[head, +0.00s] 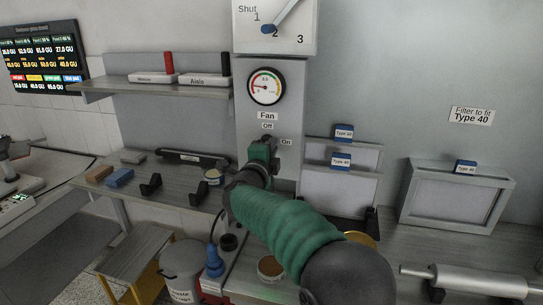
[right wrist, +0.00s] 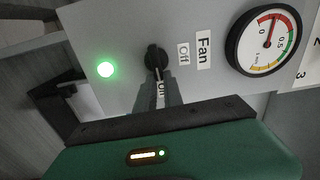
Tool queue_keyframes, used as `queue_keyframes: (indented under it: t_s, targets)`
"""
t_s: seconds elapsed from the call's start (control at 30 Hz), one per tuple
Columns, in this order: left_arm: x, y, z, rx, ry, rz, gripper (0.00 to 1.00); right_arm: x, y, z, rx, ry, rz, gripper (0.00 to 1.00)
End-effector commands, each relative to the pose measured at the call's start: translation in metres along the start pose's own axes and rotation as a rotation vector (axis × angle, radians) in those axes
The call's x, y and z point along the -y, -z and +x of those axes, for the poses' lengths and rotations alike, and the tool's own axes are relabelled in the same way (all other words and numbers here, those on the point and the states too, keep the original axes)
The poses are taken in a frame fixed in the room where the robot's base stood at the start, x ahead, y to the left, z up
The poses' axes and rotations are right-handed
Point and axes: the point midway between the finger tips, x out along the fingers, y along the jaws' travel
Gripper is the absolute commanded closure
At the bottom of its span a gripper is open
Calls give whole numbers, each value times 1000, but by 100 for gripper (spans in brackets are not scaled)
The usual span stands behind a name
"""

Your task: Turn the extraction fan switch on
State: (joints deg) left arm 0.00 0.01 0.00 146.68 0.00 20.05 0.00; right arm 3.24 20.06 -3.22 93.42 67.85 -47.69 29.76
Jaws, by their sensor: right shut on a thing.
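The fan switch is a black rotary knob (right wrist: 155,58) on a grey panel below the Fan label (head: 267,116), with Off above it and On to its right. My right gripper (head: 268,147) reaches up to it and hides most of it in the head view. In the right wrist view, the fingers of my right gripper (right wrist: 162,90) are shut on the knob, partly covering the On label (right wrist: 161,97). A green light (right wrist: 105,69) glows on the panel. My left gripper is out of view.
A round gauge (head: 266,86) above the switch has its needle in the red zone near 0. A shelf (head: 150,88) juts out at left. Framed filters (head: 458,195) stand on the bench at right. A bin (head: 181,270) stands below.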

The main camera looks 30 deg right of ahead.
Motion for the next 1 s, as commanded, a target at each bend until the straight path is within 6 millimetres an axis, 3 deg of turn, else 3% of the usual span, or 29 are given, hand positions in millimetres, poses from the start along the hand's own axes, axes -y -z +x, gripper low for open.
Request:
queue_keyframes:
  t_s: [0.03, 0.67, 0.7, 0.83, 1.0]
  targets:
    - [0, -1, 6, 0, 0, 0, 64, -9, -2, 0, 5, -10, 11, 100]
    - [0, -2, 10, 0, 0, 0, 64, -8, -2, -1, 4, -12, 63, 100]
    - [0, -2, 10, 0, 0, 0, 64, -8, -2, -1, 4, -12, 63, 86]
    - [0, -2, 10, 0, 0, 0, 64, -7, -2, 0, 3, -9, 63, 69]
    - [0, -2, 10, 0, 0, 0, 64, -4, 0, -1, 2, -5, 64, 66]
